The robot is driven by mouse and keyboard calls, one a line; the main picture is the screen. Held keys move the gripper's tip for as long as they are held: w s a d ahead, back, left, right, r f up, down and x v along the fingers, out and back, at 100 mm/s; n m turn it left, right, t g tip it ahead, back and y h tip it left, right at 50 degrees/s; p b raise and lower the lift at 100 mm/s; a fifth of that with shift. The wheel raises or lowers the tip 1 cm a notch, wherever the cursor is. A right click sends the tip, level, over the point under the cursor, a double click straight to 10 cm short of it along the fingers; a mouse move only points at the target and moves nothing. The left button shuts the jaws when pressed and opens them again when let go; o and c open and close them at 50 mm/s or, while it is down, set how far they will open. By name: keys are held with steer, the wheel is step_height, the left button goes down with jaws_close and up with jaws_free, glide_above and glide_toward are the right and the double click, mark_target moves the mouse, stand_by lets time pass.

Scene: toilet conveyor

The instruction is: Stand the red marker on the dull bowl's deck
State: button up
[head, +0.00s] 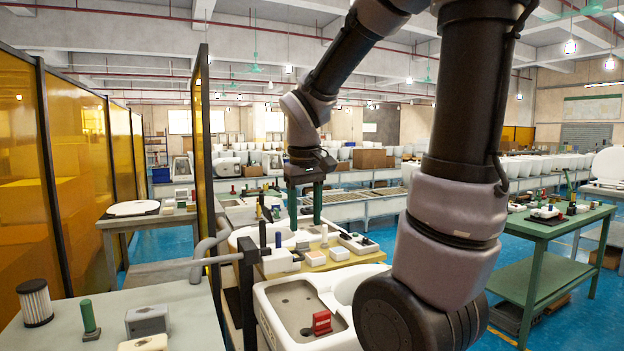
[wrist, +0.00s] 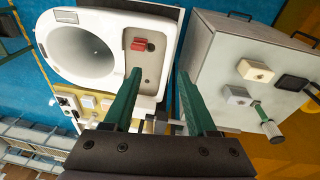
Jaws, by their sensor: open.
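A red marker (head: 322,322), a small block-like piece, rests on the grey deck of the nearest white toilet bowl (head: 268,312) in the head view. In the wrist view the red marker (wrist: 139,44) sits toward the far end of that deck, beside a dark hole in the bowl's deck (wrist: 138,72). I cannot tell whether this bowl is the dull one. My gripper (head: 305,226) is open and empty, its green fingers pointing down beyond the near bowl. In the wrist view my gripper (wrist: 158,72) has its fingers wide apart, the left one overlapping the deck.
A wooden tray (head: 313,257) with small pale blocks lies behind the near bowl, and another white bowl stands beyond. A grey side table (head: 190,310) at left holds a green post (head: 89,318) and a filter-like cylinder (head: 35,302). A green table (head: 545,228) stands at right.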

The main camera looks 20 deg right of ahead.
steer(key=s+a+r+m+t+y, duration=0.1)
steer(key=s+r+m+t+y, duration=0.1)
steer(key=s+r+m+t, duration=0.3)
step_height(320, 180, up, 4)
steer(key=shift+s+a+r+t+y, duration=0.2)
steer(key=shift+s+a+t+y, duration=0.15)
steer(key=shift+s, duration=0.9)
